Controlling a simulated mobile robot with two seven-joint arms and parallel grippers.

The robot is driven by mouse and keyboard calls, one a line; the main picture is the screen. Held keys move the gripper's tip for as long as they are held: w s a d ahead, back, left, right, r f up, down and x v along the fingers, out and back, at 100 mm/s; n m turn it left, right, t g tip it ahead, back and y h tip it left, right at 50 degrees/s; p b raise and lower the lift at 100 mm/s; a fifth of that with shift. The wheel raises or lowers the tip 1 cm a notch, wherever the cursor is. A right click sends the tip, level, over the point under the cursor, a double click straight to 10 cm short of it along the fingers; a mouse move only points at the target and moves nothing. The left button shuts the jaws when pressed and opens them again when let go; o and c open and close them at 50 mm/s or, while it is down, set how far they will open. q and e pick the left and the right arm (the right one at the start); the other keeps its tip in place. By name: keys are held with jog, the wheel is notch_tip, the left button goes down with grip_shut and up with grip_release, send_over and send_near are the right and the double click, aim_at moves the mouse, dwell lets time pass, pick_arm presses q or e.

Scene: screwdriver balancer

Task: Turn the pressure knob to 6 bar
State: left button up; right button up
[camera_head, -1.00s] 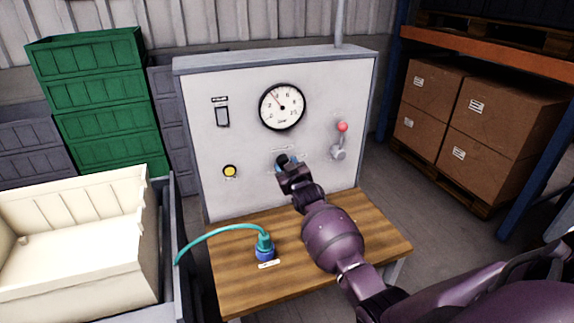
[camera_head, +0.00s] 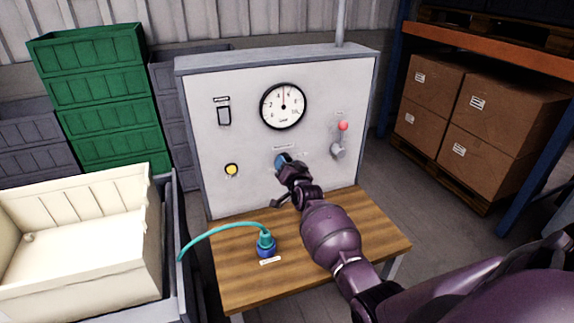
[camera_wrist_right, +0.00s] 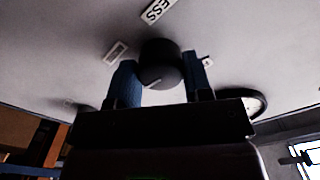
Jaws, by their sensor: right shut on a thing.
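The pressure knob (camera_wrist_right: 160,62) is black with a white mark on its face, and shows in the right wrist view between the two blue fingers of my right gripper (camera_wrist_right: 161,80). In the head view my right gripper (camera_head: 281,163) is at the panel below the gauge and hides the knob. It is shut on the knob. The round white pressure gauge (camera_head: 283,106) is above it on the grey panel (camera_head: 250,80). Its needle points about straight up, between 4 and 6, near 5. My left gripper is not in view.
The panel has a yellow button (camera_head: 231,170), a dark switch (camera_head: 224,115) and a red-tipped lever (camera_head: 342,126). A blue connector with a teal hose (camera_head: 266,245) stands on the wooden table (camera_head: 235,285). A cream crate (camera_head: 80,215) is at the left.

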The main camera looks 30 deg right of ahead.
jog(key=shift+m, duration=0.5)
jog(key=o, duration=0.9)
jog(key=shift+s, duration=0.1)
jog(key=v, duration=1)
jog(key=shift+s, duration=0.35)
